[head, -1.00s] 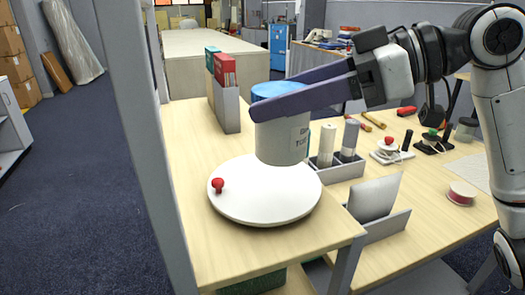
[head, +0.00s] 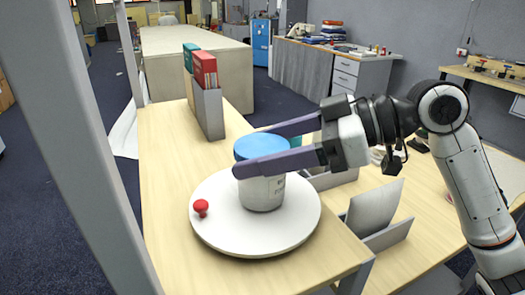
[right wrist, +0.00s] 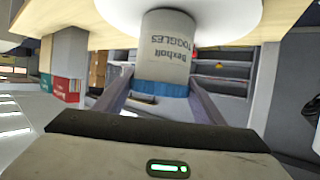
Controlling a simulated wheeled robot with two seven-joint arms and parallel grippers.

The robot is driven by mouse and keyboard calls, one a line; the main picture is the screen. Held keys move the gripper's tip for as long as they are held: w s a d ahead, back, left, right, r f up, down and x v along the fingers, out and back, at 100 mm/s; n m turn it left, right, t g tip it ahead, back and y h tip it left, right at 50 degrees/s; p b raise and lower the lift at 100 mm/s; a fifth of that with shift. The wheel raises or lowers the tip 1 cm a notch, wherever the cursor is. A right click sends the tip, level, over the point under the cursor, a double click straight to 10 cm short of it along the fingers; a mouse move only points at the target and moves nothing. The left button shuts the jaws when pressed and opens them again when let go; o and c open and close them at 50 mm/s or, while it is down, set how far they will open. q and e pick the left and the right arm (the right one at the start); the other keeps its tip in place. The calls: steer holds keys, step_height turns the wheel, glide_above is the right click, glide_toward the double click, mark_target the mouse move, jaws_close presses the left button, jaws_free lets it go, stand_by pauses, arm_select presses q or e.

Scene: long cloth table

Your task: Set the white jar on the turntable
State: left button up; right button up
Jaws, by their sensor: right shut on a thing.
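The white jar (head: 262,192) with a blue lid (head: 258,146) stands upright on the white round turntable (head: 215,228), a little right of its middle. My right gripper (head: 252,152) is shut on the jar near its lid, one finger on each side. In the right wrist view the picture is upside down; the jar (right wrist: 165,40) shows dark lettering, and its base meets the turntable (right wrist: 225,12) with no clear gap. A red knob (head: 201,207) sits on the turntable's left side. My left gripper is not in view.
A grey file holder (head: 208,108) with red and green binders stands behind the turntable. A grey slotted holder with a panel (head: 375,208) stands at right. A grey post (head: 75,150) rises at left. The wooden tabletop (head: 165,150) left of the turntable is clear.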

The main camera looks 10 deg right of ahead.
steer(key=shift+f, duration=0.2)
steer(key=o, duration=1.1)
steer(key=shift+c, duration=0.2)
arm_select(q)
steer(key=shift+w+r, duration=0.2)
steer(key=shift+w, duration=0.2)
arm_select(e)
steer(key=shift+r, duration=0.15)
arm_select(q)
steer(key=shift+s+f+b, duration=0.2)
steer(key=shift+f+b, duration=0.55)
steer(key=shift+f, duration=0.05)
arm_select(e)
steer(key=v, duration=1.2)
steer(key=shift+r, duration=0.1)
